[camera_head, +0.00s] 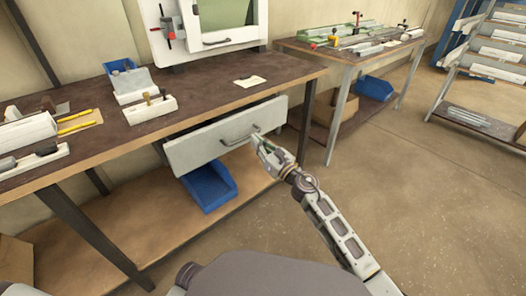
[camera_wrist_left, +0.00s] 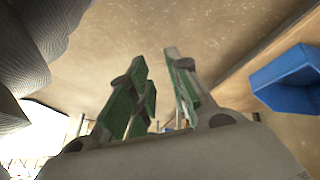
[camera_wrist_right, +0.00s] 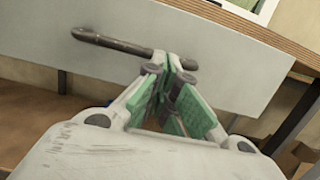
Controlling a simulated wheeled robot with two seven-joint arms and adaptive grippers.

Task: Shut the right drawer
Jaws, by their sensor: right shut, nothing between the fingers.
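The drawer (camera_head: 200,150) has a pale grey front with a dark bar handle (camera_head: 240,137). Its front stands out from under the brown bench top, so it looks partly open. My right gripper (camera_head: 259,140) is at the right end of the handle. In the right wrist view my right gripper (camera_wrist_right: 172,68) has its green-padded fingers together in front of the drawer front (camera_wrist_right: 225,60), and the handle (camera_wrist_right: 105,40) passes by the fingertips; contact is not clear. My left gripper (camera_wrist_left: 160,75) shows only in its wrist view, fingers apart and empty, over the floor.
A blue bin (camera_head: 208,187) stands on the lower shelf below the drawer. The bench top (camera_head: 200,99) holds white trays, yellow pencils and a blue box. A second bench (camera_head: 310,48) with clamps stands at the back right. The floor (camera_head: 400,170) to the right is clear.

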